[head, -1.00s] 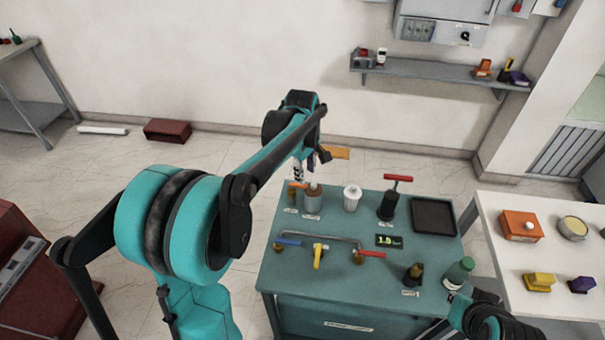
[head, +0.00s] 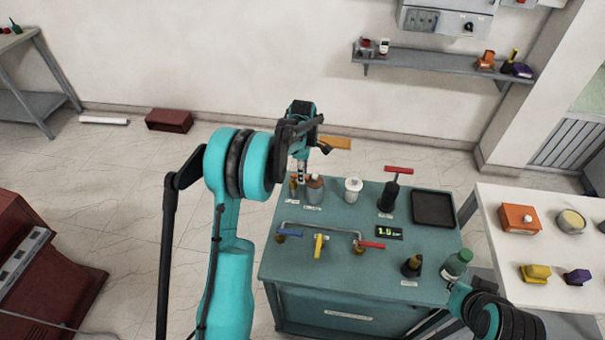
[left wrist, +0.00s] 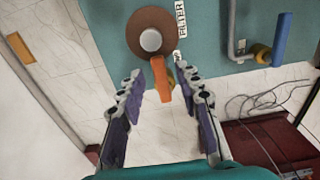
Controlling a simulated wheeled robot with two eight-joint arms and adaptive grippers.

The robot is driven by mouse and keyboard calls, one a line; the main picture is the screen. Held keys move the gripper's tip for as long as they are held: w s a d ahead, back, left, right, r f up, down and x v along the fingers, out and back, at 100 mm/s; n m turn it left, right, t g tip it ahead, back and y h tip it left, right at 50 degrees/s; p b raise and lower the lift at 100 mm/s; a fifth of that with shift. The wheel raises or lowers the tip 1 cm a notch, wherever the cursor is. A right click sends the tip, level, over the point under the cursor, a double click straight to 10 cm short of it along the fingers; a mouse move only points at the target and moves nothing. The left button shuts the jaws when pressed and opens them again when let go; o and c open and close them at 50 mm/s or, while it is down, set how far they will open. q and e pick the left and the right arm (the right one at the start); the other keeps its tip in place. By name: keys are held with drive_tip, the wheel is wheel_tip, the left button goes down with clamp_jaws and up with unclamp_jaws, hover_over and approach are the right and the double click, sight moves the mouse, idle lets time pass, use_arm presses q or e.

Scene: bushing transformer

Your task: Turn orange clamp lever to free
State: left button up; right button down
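The orange clamp lever (left wrist: 158,85) shows in the left wrist view beside the round brown filter housing (left wrist: 133,38) with its grey cap. The housing also stands at the back left corner of the green bench in the head view (head: 315,190). There, the lever is mostly hidden behind my left gripper (head: 299,177), which hangs over that corner. In the left wrist view my left gripper (left wrist: 162,82) is open, with purple-padded fingers on either side of the lever. Contact cannot be told. My right arm shows at the lower right, but its gripper cannot be made out.
The green bench (head: 285,263) also holds a white canister (head: 353,190), a red-handled pump (head: 390,190), a black tray (head: 433,208), a pipe with blue (head: 289,233), yellow (head: 319,246) and red (head: 372,245) levers, and a small display (head: 389,233). A white table (head: 497,245) stands right.

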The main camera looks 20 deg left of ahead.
use_arm(q)
drive_tip(key=shift+f, duration=0.15)
clamp_jaws()
drive_tip(key=shift+s+m, duration=0.1)
drive_tip(key=shift+m, duration=0.3)
drive_tip(key=s+m+b, duration=0.1)
drive_tip(key=m, duration=0.4)
drive_tip(key=s+a+m+b, duration=0.1)
drive_tip(key=m, duration=0.5)
drive_tip(key=s+a+m+b, duration=0.1)
drive_tip(key=m, duration=0.5)
drive_tip(key=shift+s+a, duration=0.2)
drive_tip(key=shift+s, duration=0.2)
